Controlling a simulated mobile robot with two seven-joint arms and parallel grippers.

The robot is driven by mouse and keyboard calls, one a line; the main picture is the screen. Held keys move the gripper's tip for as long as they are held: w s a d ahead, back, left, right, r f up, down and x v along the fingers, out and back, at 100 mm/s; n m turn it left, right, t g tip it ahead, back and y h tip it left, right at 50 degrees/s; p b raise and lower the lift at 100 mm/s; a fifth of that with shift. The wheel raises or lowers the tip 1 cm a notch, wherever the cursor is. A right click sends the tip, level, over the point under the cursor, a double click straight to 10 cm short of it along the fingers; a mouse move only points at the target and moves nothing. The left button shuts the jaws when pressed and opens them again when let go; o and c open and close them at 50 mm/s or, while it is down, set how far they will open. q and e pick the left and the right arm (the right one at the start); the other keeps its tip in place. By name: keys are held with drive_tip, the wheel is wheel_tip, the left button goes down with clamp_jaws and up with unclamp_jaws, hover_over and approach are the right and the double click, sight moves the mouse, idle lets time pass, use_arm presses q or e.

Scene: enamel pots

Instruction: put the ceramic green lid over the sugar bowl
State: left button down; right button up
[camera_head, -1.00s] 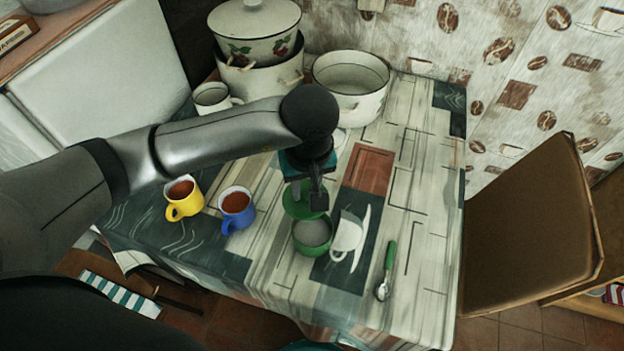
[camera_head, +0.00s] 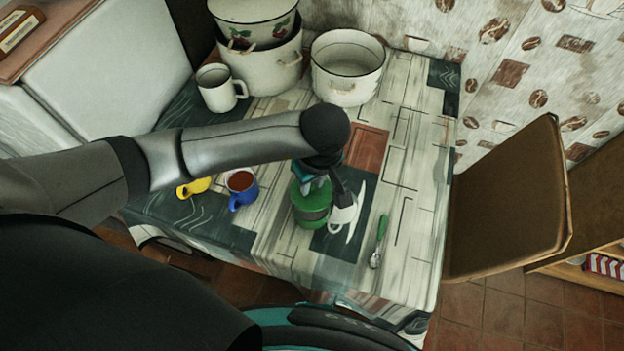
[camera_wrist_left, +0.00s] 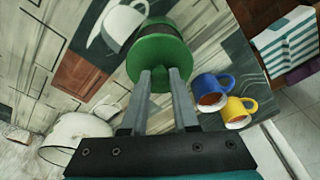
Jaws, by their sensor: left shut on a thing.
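The green ceramic lid (camera_head: 309,199) is held by my left gripper (camera_head: 313,180), which is shut on its knob. In the left wrist view, the fingers of my left gripper (camera_wrist_left: 168,75) close around the knob and the lid (camera_wrist_left: 156,55) shows from above. The green sugar bowl (camera_head: 311,224) stands on the table right under the lid, mostly covered. A greyish band shows between the lid and the lower green part. I cannot tell whether the lid rests on the rim or hangs just above it. My right gripper is not in view.
A blue mug (camera_head: 242,188) and a yellow mug (camera_head: 194,187) with tea stand left of the bowl. A green-handled spoon (camera_head: 379,240) lies to the right. A white mug (camera_head: 217,90) and large enamel pots (camera_head: 347,75) stand at the back. A chair (camera_head: 510,205) is beside the table.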

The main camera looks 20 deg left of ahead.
sight(312, 196)
use_arm(q)
wheel_tip(312, 196, down, 4)
drive_tip(key=b, duration=0.3)
drive_tip(key=shift+r, duration=0.25)
drive_tip(key=shift+f+b, duration=1.15)
drive_tip(key=shift+f, duration=0.05)
drive_tip(key=shift+c, duration=0.6)
unclamp_jaws()
drive_tip(key=shift+r+p, duration=2.45)
drive_tip(key=shift+r, duration=1.05)
